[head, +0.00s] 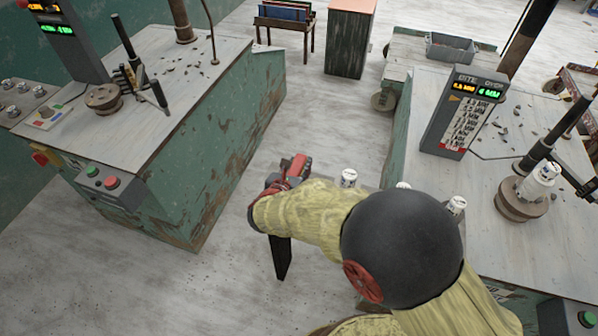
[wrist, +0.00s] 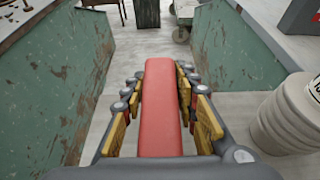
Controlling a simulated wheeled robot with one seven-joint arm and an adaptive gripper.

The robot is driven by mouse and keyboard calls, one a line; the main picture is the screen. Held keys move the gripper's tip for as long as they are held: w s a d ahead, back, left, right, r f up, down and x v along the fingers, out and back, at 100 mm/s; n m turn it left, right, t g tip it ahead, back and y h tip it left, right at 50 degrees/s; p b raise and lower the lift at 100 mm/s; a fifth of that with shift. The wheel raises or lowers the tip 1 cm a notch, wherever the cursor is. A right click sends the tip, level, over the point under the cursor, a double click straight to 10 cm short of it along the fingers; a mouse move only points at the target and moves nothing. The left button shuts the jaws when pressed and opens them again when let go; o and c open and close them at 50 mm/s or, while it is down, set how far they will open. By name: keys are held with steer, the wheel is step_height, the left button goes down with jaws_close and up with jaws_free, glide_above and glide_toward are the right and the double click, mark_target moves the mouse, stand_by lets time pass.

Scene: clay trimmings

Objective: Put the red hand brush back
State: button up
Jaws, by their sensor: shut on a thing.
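The red hand brush (wrist: 160,110) is held lengthwise between the fingers of my gripper (wrist: 160,77), seen in the wrist view. Its long red body points away from the camera; bristles are not visible. In the head view, part of the red brush (head: 298,164) shows at the end of my yellow-sleeved arm. My gripper (head: 284,181) is over the aisle between two green work stations, touching neither. My arm hides some of the gripper and the lower part of the view.
The left station (head: 205,75) carries a control tower and a wheel head. The right station (head: 470,175) carries a display, debris and a white vessel (head: 540,180) on a wheel. A white container (wrist: 290,115) stands close on the right. The aisle floor (head: 320,110) ahead is clear.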

steer(key=shift+f+b, duration=0.35)
steer(key=shift+f, duration=0.75)
steer(key=shift+f, duration=0.15)
steer(key=o, duration=1.1)
steer(key=shift+s+r, duration=0.1)
steer(key=shift+r, duration=0.2)
steer(key=p+v, duration=0.4)
steer(key=v, duration=0.7)
steer(key=shift+s, duration=0.45)
